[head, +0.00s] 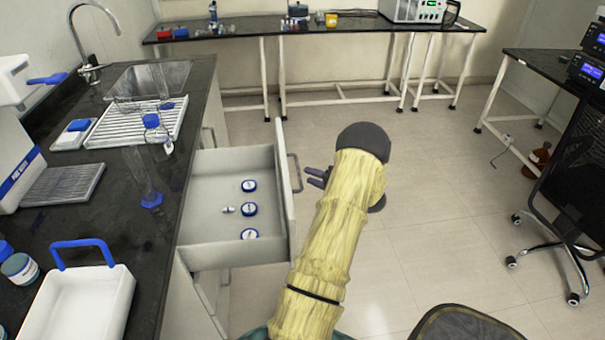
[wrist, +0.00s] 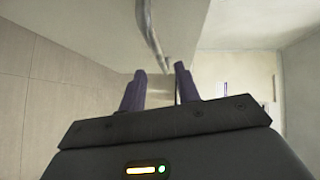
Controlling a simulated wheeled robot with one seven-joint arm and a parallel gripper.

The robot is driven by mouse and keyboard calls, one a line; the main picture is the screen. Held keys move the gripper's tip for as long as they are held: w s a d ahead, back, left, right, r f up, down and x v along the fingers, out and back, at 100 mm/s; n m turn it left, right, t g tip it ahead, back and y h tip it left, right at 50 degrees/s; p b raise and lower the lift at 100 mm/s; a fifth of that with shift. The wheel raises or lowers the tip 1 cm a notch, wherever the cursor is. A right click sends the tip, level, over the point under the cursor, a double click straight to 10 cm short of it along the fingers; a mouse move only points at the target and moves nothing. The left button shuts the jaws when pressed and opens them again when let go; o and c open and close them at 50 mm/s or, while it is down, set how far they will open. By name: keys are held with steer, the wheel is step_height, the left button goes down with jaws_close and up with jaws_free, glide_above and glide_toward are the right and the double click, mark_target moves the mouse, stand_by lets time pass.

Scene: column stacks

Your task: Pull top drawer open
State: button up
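The top drawer (head: 215,222) is pulled out from the counter on the left, and its inside shows. It holds several small blue-and-white round items. Its front panel carries a grey bar handle (head: 294,172), which also shows in the wrist view (wrist: 150,30). My gripper (head: 313,177) is just right of the handle, with its dark fingers pointing toward the drawer front. In the wrist view its two fingers (wrist: 160,78) are apart with nothing between them. The handle lies beyond the fingertips, and a gap seems to separate them.
The black counter (head: 130,190) holds a white tray with a blue handle (head: 85,305), a drying rack (head: 135,125) and a sink (head: 150,80). A wheeled chair (head: 570,190) stands at the right. The floor (head: 440,200) between is clear.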

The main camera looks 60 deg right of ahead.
steer(key=s+a+r, duration=0.1)
steer(key=s, duration=1)
steer(key=shift+r, duration=0.25)
steer(key=shift+a, duration=0.1)
